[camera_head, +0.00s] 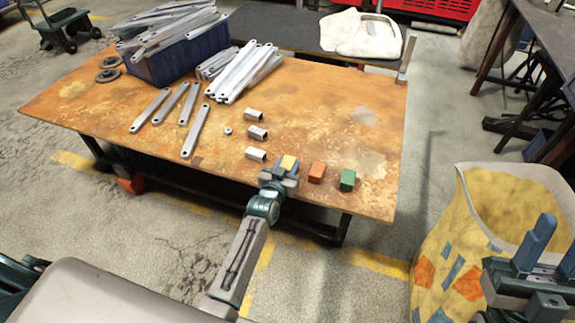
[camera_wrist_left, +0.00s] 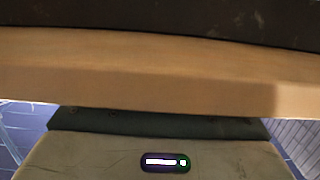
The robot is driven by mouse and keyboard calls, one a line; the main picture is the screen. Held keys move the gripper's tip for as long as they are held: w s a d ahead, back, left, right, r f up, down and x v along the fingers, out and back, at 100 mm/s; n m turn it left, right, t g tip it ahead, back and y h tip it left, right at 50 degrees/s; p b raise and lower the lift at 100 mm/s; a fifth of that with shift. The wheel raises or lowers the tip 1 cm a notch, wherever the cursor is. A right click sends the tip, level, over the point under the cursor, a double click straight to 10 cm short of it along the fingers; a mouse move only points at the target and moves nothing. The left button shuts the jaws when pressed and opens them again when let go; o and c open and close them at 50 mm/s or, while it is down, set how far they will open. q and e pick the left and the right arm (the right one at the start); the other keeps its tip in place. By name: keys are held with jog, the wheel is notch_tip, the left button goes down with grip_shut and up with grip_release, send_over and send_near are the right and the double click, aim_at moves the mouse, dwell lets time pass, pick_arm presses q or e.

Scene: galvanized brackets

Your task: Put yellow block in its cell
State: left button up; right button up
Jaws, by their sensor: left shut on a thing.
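The yellow block (camera_head: 288,162) is at the tips of my left gripper (camera_head: 280,172), at the front edge of the table. The gripper is shut on it, and its blue fingers hide part of the block. I cannot tell whether the block touches the tabletop. An orange-red block (camera_head: 317,172) and a green block (camera_head: 347,180) stand to the right of it. I cannot make out a marked cell for the yellow block. My right gripper (camera_head: 535,245) is at the right edge, over the patterned bag; its finger gap is unclear.
The rust-brown table (camera_head: 330,120) holds short silver brackets (camera_head: 257,132), long flat bars (camera_head: 194,131) and a blue crate (camera_head: 165,68) of bars. A large yellow bag (camera_head: 440,230) stands right of the table. In the left wrist view, a pale brown band crosses the picture.

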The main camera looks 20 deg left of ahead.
pick_arm(q)
jog(key=shift+f, duration=0.2)
jog(key=o, duration=1.1)
jog(key=shift+c, duration=0.2)
